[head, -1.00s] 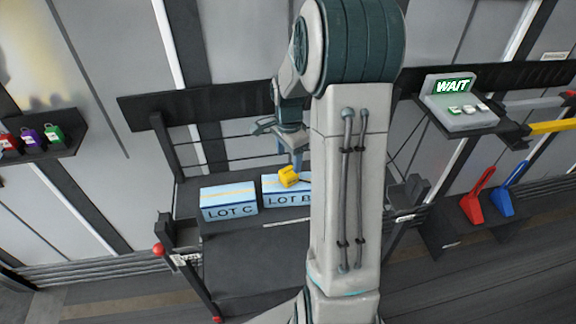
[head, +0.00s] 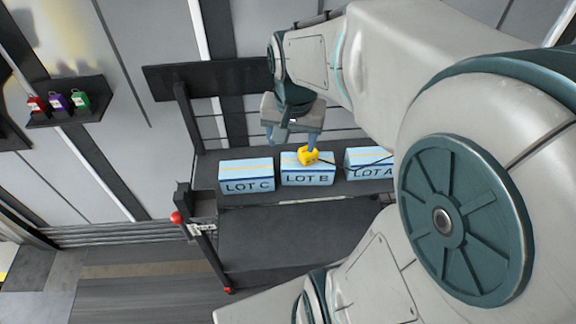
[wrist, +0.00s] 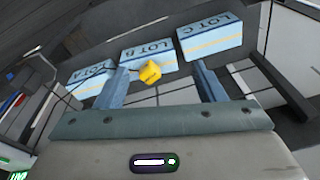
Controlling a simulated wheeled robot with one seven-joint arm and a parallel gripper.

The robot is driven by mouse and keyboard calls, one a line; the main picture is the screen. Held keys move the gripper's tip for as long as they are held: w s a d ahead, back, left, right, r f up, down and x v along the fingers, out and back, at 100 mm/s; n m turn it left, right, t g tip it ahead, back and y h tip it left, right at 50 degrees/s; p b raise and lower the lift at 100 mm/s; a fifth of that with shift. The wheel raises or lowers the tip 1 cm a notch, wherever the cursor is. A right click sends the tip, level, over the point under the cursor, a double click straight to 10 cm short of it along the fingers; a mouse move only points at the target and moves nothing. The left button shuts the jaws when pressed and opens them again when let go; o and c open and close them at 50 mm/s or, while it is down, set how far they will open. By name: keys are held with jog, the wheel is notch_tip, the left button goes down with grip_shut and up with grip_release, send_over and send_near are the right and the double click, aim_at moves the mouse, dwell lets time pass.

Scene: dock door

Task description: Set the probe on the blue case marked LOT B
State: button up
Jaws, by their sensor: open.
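The yellow probe (head: 308,156) rests on top of the blue case marked LOT B (head: 307,176), near its top middle, with a dark cable running off to the right. In the wrist view the probe (wrist: 151,72) shows at the edge of the LOT B case (wrist: 148,55), between the lines of my two fingers. My gripper (head: 293,140) is open and empty, above and just behind the probe in the head view. Its fingers (wrist: 163,84) stand well apart, and no contact with the probe shows.
The LOT C case (head: 246,176) stands to the left and the LOT A case (head: 368,163) to the right, partly hidden by my arm, all on a dark shelf (head: 275,200). Red, purple and green padlock-like items hang on a wall shelf (head: 64,118) at the left.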

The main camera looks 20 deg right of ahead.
jog(key=s+a+n+t, duration=0.1)
jog(key=s+a+n, duration=0.2)
jog(key=s+n, duration=0.3)
jog(key=shift+s+a+f, duration=0.3)
jog(key=shift+s+a, duration=0.1)
jog(key=shift+s, duration=0.45)
